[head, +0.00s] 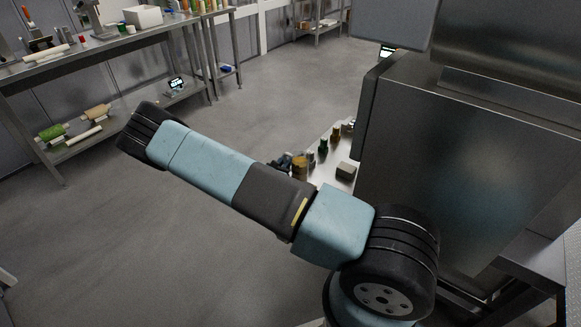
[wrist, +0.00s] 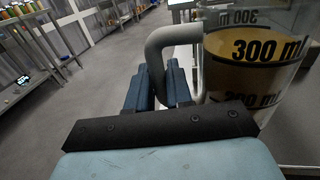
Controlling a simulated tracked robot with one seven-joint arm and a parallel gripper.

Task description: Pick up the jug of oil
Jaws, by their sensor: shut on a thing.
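The jug of oil (wrist: 250,62) fills the right of the wrist view. It is a clear measuring jug with "300 ml" marks and amber oil inside. Its thick grey handle (wrist: 172,36) curves out to the left. My gripper (wrist: 166,84) is shut on this handle, its dark blue fingers on either side. In the head view the jug (head: 299,166) is a small amber shape beyond my arm, with my dark gripper (head: 281,161) just left of it. My arm hides part of both. I cannot tell whether the jug's base touches the table.
A steel table (head: 321,170) behind the jug holds a green bottle (head: 322,147), a brown bottle (head: 336,135) and a pale block (head: 346,170). A large steel cabinet (head: 465,170) stands close on the right. Shelving (head: 95,50) lines the left. Open floor (head: 255,100) lies between.

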